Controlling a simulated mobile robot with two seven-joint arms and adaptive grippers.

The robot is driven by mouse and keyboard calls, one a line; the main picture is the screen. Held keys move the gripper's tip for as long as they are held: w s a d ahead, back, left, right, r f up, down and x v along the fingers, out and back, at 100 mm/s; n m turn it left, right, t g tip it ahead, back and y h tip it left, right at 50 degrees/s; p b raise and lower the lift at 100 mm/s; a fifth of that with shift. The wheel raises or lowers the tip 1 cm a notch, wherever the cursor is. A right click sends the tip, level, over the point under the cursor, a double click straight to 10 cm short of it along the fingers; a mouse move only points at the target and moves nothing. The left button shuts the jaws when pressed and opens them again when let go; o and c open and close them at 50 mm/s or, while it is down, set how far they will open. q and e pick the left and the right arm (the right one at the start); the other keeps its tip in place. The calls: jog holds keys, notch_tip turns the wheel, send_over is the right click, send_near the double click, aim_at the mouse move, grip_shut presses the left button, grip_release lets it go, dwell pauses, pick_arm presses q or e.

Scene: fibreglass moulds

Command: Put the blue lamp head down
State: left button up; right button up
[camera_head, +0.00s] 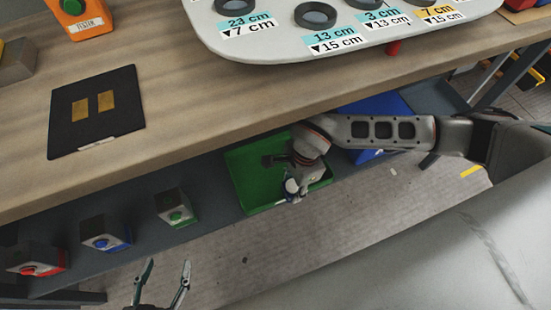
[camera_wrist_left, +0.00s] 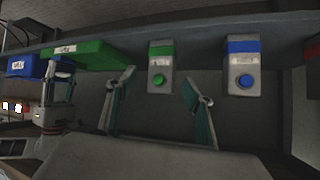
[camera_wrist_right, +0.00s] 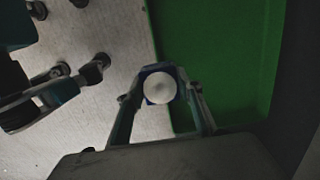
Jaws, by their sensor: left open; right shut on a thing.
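The blue lamp head (camera_wrist_right: 160,88), a blue collar with a white dome, is between the fingers of my right gripper (camera_wrist_right: 160,97), which is shut on it. In the head view the lamp head (camera_head: 291,187) shows small at the front edge of the green tray (camera_head: 243,168). In the right wrist view it overlaps the tray's edge, partly over the floor; its height above the tray is unclear. My left gripper (camera_head: 167,267) is open and empty, in front of the lower shelf at the bottom left. In the left wrist view its fingers (camera_wrist_left: 161,85) are spread.
Button boxes with green (camera_head: 175,207), blue (camera_head: 106,232) and red (camera_head: 36,258) buttons stand on the lower shelf, left of the green tray. A blue tray (camera_head: 372,155) lies behind my right arm. The wooden tabletop (camera_head: 200,100) overhangs the shelf and carries a black mat (camera_head: 98,130).

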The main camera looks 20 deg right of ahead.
jog(key=w+b, duration=0.1)
jog(key=w, duration=0.3)
jog(key=w+b, duration=0.1)
jog(key=w, duration=0.3)
jog(key=shift+w+a+f, duration=0.2)
jog(key=shift+w, duration=0.1)
jog(key=shift+w+r, duration=0.1)
jog(key=shift+w, duration=0.8)
notch_tip(320, 180, down, 3)
jog(key=shift+s+r+b, duration=0.1)
jog(key=shift+b, duration=0.8)
jog(key=shift+w+f, duration=0.25)
jog(key=shift+w, duration=0.1)
jog(key=shift+f, duration=0.35)
pick_arm(q)
jog(key=shift+n+t+h, duration=0.5)
jog(key=shift+n+h, duration=0.1)
jog(key=shift+h, duration=0.1)
jog(key=d, duration=0.1)
jog(key=w+d+r, duration=0.1)
jog(key=d+r, duration=0.1)
jog(key=d, duration=0.1)
jog(key=shift+w+r, duration=0.2)
jog(key=shift+w, duration=0.2)
pick_arm(e)
jog(key=o, duration=1.2)
